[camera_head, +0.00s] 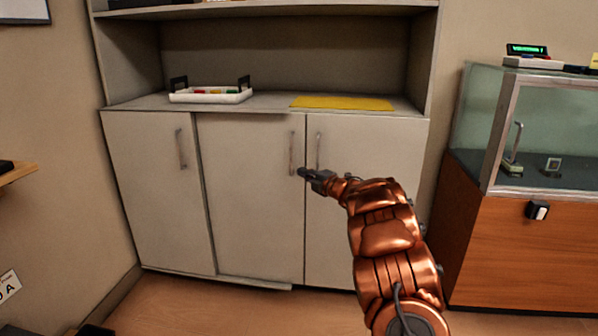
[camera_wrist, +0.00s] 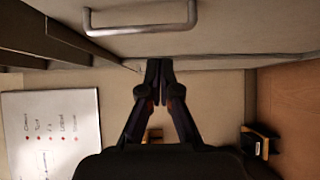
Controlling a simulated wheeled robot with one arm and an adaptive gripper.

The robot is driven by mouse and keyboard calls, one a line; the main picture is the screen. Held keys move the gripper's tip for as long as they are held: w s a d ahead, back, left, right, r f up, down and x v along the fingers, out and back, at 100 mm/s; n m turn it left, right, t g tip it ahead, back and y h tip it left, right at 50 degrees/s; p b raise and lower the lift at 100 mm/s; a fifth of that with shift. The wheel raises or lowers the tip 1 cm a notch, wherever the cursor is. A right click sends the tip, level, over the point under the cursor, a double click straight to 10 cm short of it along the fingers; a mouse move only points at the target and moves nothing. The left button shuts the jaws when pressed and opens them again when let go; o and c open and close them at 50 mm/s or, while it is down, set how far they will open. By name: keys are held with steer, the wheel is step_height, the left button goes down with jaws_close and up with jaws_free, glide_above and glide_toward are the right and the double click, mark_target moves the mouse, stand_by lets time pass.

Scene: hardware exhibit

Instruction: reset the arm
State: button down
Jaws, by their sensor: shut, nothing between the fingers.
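My gripper (camera_head: 303,172) is at the end of my copper-coloured arm, in front of the cabinet (camera_head: 250,200) near the middle and right door handles. Its fingers are shut and empty; they also show together in the wrist view (camera_wrist: 159,68). In the wrist view a metal handle (camera_wrist: 140,28) crosses the top, apart from the fingertips. In the head view the middle door's handle (camera_head: 292,153) is just above and left of the fingertips. The middle door (camera_head: 250,215) looks slightly ajar, with its lower edge standing forward of its neighbours.
On the cabinet's shelf stand a white tray (camera_head: 211,98) with small coloured items and a yellow mat (camera_head: 342,103). At the right is a glass display case (camera_head: 545,120) on a wooden base (camera_head: 530,250). A wooden ledge (camera_head: 16,173) juts in at the left. Floor shows in front.

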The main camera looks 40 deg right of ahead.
steer(key=s+d+p, duration=0.1)
steer(key=s, duration=0.5)
steer(key=shift+s+d, duration=0.15)
steer(key=shift+s, duration=0.2)
step_height(320, 180, up, 15)
steer(key=m+g+h+p, duration=0.4)
steer(key=m+h+p, duration=0.3)
steer(key=p, duration=0.3)
steer(key=s+a+r+m+g+h+p, duration=0.2)
steer(key=s+a+r+m+g+p, duration=0.2)
steer(key=s+a+r+m+p, duration=0.25)
steer(key=s+a+r+m+g+y+p, duration=0.1)
steer(key=s+a+g+p, duration=0.3)
steer(key=s+a, duration=0.8)
steer(key=s+a+r+m+g+y+p, duration=0.2)
steer(key=s+a+r+g+y+p, duration=0.2)
steer(key=s+a+p, duration=0.5)
steer(key=s+a+r+m+g+y+p, duration=0.2)
steer(key=s+a+p, duration=0.4)
steer(key=s+a, duration=0.9)
steer(key=s+g, duration=0.1)
steer(key=s, duration=0.3)
steer(key=shift+a+r+g+y+p, duration=0.3)
steer(key=shift+r+g+y+p, duration=0.05)
steer(key=shift+g+y+p, duration=0.05)
